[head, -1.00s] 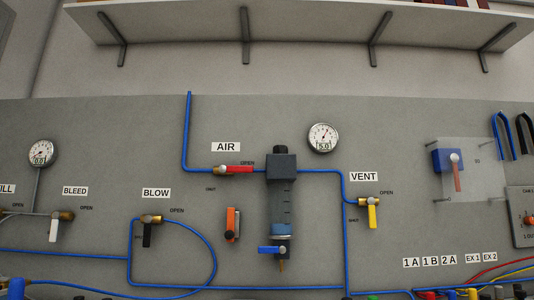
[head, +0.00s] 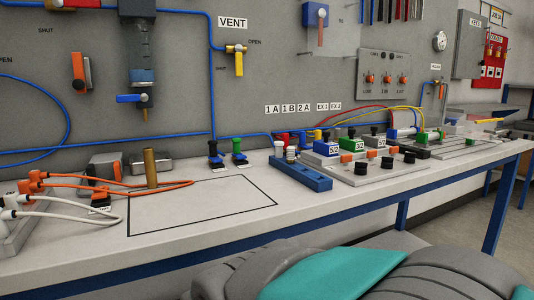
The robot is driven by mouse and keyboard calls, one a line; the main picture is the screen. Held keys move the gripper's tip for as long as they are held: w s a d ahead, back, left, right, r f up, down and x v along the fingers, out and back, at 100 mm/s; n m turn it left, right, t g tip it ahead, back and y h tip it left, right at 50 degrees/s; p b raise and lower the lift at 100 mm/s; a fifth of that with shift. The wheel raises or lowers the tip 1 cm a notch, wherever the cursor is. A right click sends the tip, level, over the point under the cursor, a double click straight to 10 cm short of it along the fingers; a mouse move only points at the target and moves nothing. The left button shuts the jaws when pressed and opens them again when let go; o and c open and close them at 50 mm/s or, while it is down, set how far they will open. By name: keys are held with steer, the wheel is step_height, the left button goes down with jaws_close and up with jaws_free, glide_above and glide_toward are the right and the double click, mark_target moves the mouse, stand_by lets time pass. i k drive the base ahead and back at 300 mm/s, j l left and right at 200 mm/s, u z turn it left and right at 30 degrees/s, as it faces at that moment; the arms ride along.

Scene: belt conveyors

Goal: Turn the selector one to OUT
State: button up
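A grey panel (head: 385,58) on the back board carries a row of three orange-red selector knobs. The left one (head: 370,79) appears to be selector one. Its lettering is too small to read, and I cannot tell which way it points. My gripper is not in view. Grey and teal parts of my own body fill the lower right of the head view.
The bench (head: 90,262) runs below the board with an outlined bare area at left. A blue block (head: 300,174), valve blocks and coloured hoses stand on it below the panel. A clear cover (head: 333,35) is left of the panel.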

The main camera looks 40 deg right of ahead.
mark_target(360, 169)
steer(key=z, duration=1.7)
